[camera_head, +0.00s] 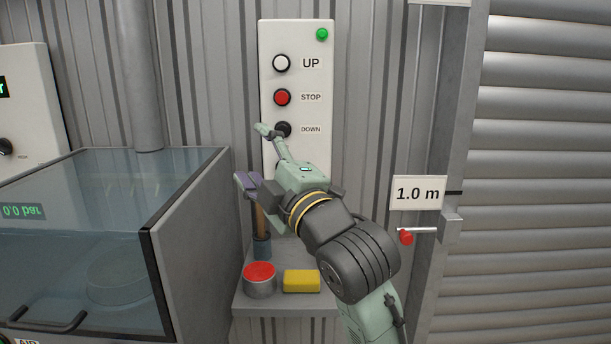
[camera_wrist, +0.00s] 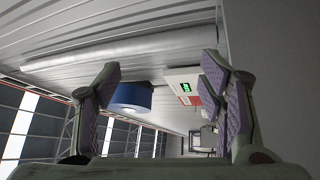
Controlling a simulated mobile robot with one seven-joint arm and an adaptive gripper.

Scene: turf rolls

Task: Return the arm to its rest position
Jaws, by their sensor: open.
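My gripper (camera_head: 254,155) is raised in front of the button panel (camera_head: 326,150) in the head view, one finger up near the black DOWN button (camera_head: 284,129) and the other lower at the left. I cannot tell whether the upper finger touches the panel. In the wrist view my gripper (camera_wrist: 162,85) has its two fingers wide apart with nothing between them. My arm comes up from the lower right and hides the panel's lower part.
A ledge (camera_head: 250,303) below holds a red-topped tin (camera_head: 260,279), a yellow block (camera_head: 301,281) and a brown-handled tool (camera_head: 262,246). A glass-fronted cabinet (camera_head: 80,240) stands left. A red-knobbed lever (camera_head: 407,237), a 1.0 m sign (camera_head: 418,193) and a roller shutter (camera_head: 545,180) are right.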

